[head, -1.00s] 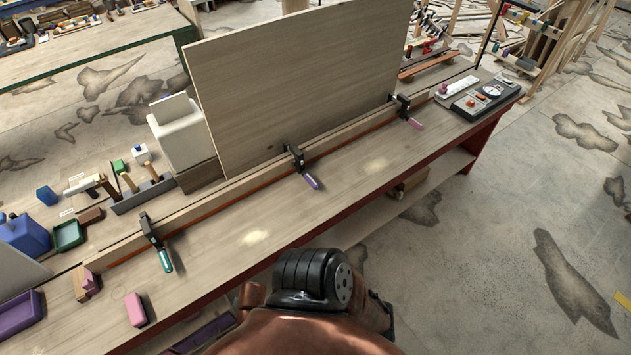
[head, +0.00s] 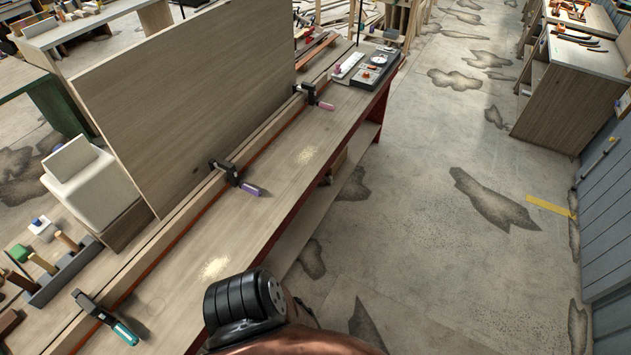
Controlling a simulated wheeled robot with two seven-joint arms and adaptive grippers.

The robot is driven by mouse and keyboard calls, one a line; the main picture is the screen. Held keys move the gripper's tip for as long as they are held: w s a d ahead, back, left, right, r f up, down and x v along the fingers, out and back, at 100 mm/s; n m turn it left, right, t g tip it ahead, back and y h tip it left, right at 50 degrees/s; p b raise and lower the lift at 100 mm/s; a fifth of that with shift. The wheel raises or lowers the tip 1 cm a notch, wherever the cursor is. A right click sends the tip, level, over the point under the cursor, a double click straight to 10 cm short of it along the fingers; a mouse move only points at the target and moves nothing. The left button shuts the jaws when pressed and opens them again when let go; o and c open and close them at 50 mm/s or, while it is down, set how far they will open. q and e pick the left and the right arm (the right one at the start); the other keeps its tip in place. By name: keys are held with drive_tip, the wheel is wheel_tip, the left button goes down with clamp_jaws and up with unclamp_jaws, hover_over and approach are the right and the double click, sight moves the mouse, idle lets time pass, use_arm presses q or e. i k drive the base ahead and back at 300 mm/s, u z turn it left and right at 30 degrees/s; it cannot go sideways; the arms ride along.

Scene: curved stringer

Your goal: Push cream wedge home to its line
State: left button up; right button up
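I cannot make out a cream wedge in the head view. A long wooden stringer strip (head: 193,202) runs along the workbench (head: 228,232), with a tall wooden panel (head: 190,95) standing behind it. Three clamps sit along the strip: one with a teal handle (head: 125,333) at the lower left, one with a purple handle (head: 250,188) in the middle, and one with a pink-purple handle (head: 326,106) at the far end. No line mark for the wedge can be told. Neither gripper shows; only a dark, rounded part of my own body is at the bottom.
A cream box-shaped container (head: 92,180) stands behind the strip at left. A tool rack (head: 62,275) with wooden handles is beside it. A control box (head: 375,65) sits at the bench's far end. The floor right of the bench is open, with a yellow strip (head: 549,206).

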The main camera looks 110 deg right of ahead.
sight(329, 179)
drive_tip(key=i, duration=0.05)
drive_tip(key=z, duration=3.8)
